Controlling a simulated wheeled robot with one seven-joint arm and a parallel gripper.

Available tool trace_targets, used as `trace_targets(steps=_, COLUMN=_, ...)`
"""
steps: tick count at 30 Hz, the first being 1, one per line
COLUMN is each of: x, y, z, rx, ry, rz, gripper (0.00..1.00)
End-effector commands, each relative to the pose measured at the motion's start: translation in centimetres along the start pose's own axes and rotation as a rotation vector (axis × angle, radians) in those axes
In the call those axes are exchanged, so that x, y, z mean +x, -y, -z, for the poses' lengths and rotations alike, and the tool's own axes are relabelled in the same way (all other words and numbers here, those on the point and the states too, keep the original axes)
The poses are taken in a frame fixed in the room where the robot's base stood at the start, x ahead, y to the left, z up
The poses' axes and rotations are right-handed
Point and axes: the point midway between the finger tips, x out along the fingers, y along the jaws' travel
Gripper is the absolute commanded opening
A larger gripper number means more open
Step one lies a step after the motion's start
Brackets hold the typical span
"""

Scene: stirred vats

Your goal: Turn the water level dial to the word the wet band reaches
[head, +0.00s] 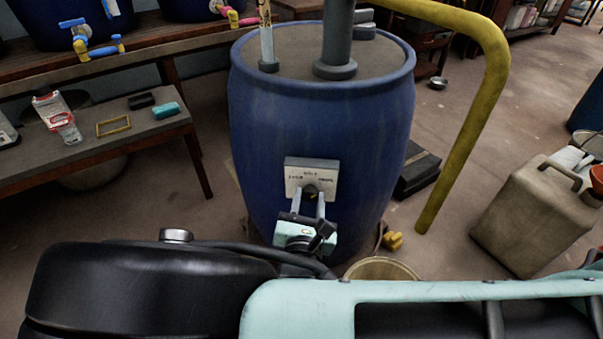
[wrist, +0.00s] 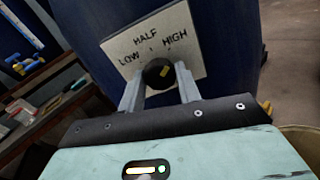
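The water level dial is a black round knob (wrist: 158,74) with a yellow mark, on a pale plate (wrist: 183,40) fixed to the blue vat (head: 320,120). In the wrist view, LOW is left of the knob, HALF above and HIGH at upper right. The yellow mark sits right of the knob's centre. My gripper (wrist: 159,80) has its fingers on either side of the knob, apart, with slight gaps seeming to show. In the head view my gripper (head: 310,203) is in front of the plate. A pale stick (head: 266,35) with markings stands on the vat's top; I cannot make out a wet band.
A yellow pipe (head: 480,110) curves down right of the vat. A beige jerrycan (head: 530,215) stands at right. A bench (head: 110,145) with small items is at left. A bucket (head: 381,268) is below the vat, near my arm.

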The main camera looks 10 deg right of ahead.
Motion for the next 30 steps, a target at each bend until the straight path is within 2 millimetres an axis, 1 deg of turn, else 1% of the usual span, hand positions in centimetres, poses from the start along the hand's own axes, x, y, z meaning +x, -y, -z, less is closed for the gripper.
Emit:
trace_targets(steps=8, x=-0.02, y=-0.06, z=-0.23, rx=-0.046, ry=0.000, rz=0.000, gripper=0.11)
trace_targets(steps=14, x=-0.05, y=-0.10, z=-0.45, rx=-0.163, ry=-0.002, rz=-0.001, gripper=0.11)
trace_targets(steps=30, x=-0.07, y=-0.04, z=-0.34, rx=-0.662, ry=-0.002, rz=0.000, gripper=0.11)
